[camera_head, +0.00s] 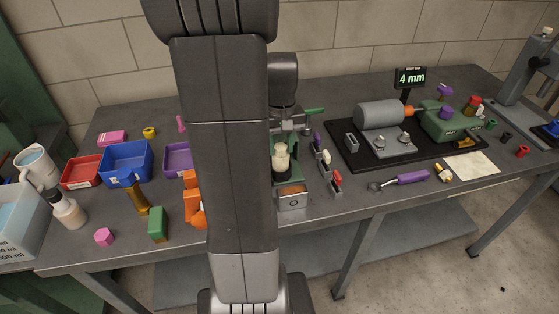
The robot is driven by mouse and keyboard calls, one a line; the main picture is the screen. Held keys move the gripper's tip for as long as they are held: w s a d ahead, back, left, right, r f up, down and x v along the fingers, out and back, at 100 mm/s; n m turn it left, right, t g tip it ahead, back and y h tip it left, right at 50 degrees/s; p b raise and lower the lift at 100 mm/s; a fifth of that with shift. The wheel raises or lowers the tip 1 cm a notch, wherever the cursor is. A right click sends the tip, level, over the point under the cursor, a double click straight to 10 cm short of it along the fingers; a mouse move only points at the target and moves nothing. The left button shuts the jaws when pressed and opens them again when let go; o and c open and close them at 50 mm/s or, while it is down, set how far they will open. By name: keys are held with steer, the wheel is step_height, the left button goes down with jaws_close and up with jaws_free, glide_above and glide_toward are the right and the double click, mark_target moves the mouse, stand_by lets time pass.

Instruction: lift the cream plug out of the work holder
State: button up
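The cream plug (281,161) stands upright in a dark round seat of the green work holder (287,188), just right of my arm in the middle of the bench. My gripper (284,133) is just above the plug, under my dark wrist, and is partly hidden by my arm. The fingers are too small and too covered to tell whether they are open or touch the plug.
Small purple, white and red-handled parts (336,181) line the holder's right side. A black mat (355,160) with a grey motor (380,114) lies farther right. Red (82,172) and blue (127,163) bins stand left. A purple-handled tool (412,177) lies near the front edge.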

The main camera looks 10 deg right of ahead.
jaws_close()
steer(key=shift+r+p, duration=0.6)
steer(key=shift+r, duration=0.1)
steer(key=shift+r+p, duration=2.2)
steer(key=shift+r, duration=0.45)
